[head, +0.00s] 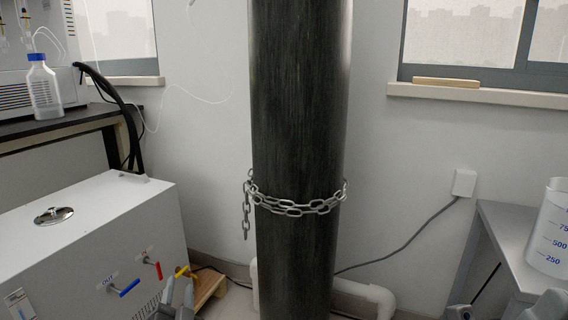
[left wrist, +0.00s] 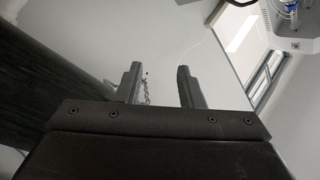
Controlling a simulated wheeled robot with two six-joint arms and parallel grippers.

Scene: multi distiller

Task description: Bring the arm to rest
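My left gripper (head: 178,292) shows at the bottom of the head view, in front of the white box unit, with its grey fingertips pointing up. In the left wrist view its two fingers (left wrist: 162,75) stand apart with nothing between them, so it is open and empty. Grey parts at the bottom right edge of the head view may be my right arm; its fingers cannot be made out clearly.
A dark column (head: 300,120) with a chain (head: 298,207) stands in the middle. The white unit (head: 90,235) with blue and red valve handles is at the left. A grey table (head: 508,225) with a graduated beaker (head: 550,230) is at the right.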

